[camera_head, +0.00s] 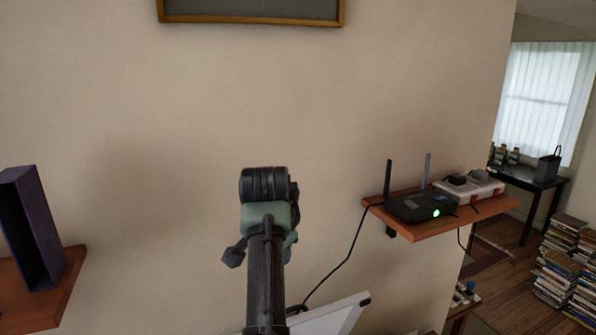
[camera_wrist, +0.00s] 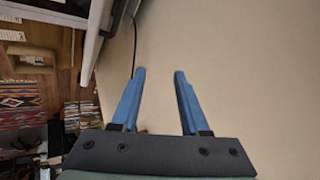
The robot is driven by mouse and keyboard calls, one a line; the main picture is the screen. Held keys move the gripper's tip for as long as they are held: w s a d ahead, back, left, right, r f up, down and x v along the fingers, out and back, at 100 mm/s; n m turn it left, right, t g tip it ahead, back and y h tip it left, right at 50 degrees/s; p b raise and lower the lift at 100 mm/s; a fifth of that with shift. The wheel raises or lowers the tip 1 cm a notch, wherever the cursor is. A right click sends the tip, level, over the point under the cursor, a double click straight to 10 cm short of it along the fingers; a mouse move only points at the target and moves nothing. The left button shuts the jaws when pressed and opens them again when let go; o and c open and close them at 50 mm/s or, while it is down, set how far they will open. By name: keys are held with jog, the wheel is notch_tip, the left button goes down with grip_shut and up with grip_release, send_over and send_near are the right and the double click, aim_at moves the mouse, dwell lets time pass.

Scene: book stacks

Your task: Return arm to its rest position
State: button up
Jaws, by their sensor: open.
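My arm stands in the lower middle of the head view, raised in front of a beige wall. Its gripper fingers do not show clearly there. In the wrist view my gripper (camera_wrist: 159,75) has two blue fingers spread apart with nothing between them. The plain wall (camera_wrist: 240,60) fills the space beyond and to the right of the fingers.
A wooden shelf (camera_head: 440,226) at right holds a black router (camera_head: 420,206) with a green light; its cable hangs near my arm. A purple box (camera_head: 32,230) stands on a left shelf (camera_head: 62,290). A white panel (camera_head: 332,314) is below. Book stacks (camera_head: 562,262) stand far right.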

jog(key=s+d+r+n+t+b, duration=0.1)
jog(key=s+r+n+t+b, duration=0.2)
jog(key=r+t, duration=0.4)
jog(key=s+d+r+n+t+b, duration=0.25)
jog(key=r+t, duration=0.25)
jog(key=r, duration=0.3)
jog(key=s+r+n+t+b, duration=0.2)
jog(key=s+r+t, duration=0.2)
jog(key=s, duration=0.8)
jog(key=s+r+n+t+b, duration=0.1)
jog(key=s+r+t, duration=0.3)
jog(key=s, duration=0.8)
notch_tip(320, 180, up, 3)
jog(key=shift+s+d+f+n+b, duration=0.15)
jog(key=shift+d+n+b, duration=0.2)
jog(key=shift+b, duration=0.4)
